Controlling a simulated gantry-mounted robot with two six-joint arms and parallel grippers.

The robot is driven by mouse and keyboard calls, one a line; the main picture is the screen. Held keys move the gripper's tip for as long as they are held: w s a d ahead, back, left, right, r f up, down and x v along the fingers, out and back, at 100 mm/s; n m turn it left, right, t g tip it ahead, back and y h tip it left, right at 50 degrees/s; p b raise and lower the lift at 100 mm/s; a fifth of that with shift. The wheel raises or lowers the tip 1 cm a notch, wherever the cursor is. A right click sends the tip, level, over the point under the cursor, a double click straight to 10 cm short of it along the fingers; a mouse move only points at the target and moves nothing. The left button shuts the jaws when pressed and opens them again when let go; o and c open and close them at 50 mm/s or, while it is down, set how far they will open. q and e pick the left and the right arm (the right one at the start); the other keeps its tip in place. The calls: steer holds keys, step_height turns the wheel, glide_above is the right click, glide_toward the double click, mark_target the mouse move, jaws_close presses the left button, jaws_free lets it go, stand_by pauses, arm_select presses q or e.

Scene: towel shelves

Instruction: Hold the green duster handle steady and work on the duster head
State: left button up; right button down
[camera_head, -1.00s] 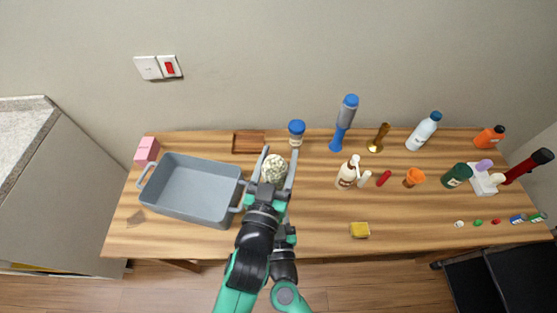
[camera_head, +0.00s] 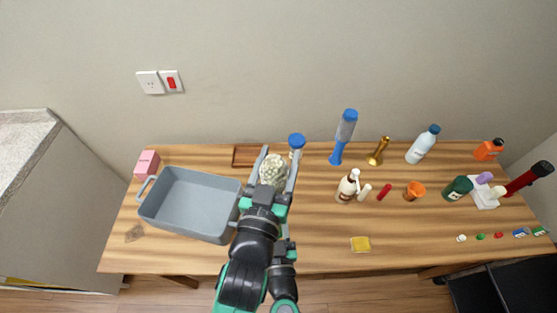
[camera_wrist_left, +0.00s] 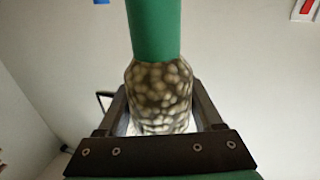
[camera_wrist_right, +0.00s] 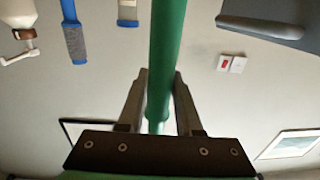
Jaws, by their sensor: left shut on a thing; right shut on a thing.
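The duster head (camera_head: 272,171), a pale, bumpy bulb, sits between the fingers of my left gripper (camera_head: 280,153) near the middle of the table in the head view. In the left wrist view the duster head (camera_wrist_left: 160,95) is between the shut fingers, with the green handle (camera_wrist_left: 153,28) running up from it. In the right wrist view the green handle (camera_wrist_right: 166,50) passes between the fingers of my right gripper (camera_wrist_right: 160,78), shut on it. In the head view the handle and right gripper are mostly hidden by my arms.
A grey bin (camera_head: 190,232) stands just left of the grippers. Behind are a brown tray (camera_head: 246,155) and a blue-capped jar (camera_head: 296,141).

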arm_select(q)
step_height(320, 180, up, 4)
stand_by(0.6)
arm_select(e)
steer(key=c, duration=0.5)
jaws_free()
steer(key=s, duration=1.2)
steer(key=shift+d, duration=0.35)
